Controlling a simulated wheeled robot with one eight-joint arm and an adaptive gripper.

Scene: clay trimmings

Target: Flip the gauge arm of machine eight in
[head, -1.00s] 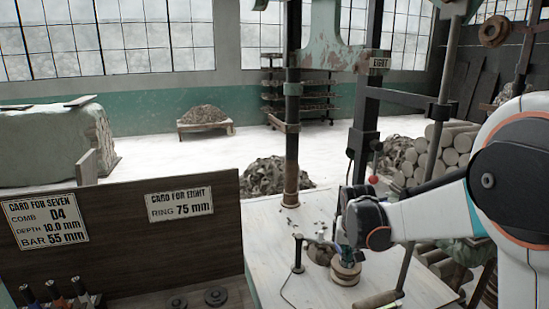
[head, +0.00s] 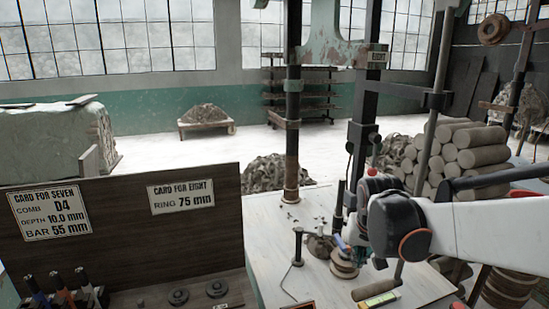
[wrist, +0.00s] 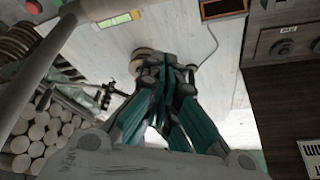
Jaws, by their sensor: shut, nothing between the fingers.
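Machine eight (head: 323,32) bears an EIGHT plate (head: 377,57) on its green, rusty frame. Its pale table (head: 300,215) carries a black post (head: 298,245) with a thin bent wire rod at its foot, which may be the gauge arm; I cannot tell for sure. A stack of round wooden discs (head: 343,263) stands right of the post. My gripper (head: 340,243) is low over the table near the discs, partly hidden by my wrist. In the wrist view, my gripper's teal fingers (wrist: 168,72) are together and empty, beside a wooden disc (wrist: 141,60). The thin rod (wrist: 213,42) curves nearby, apart from the fingers.
A wood-handled lever (head: 376,290) and a yellow-green display (head: 380,300) sit at the table's front. A steel rod (head: 425,150) slants upright near my arm. A dark board with cards (head: 180,196) stands left. Logs (head: 470,150) are stacked at right.

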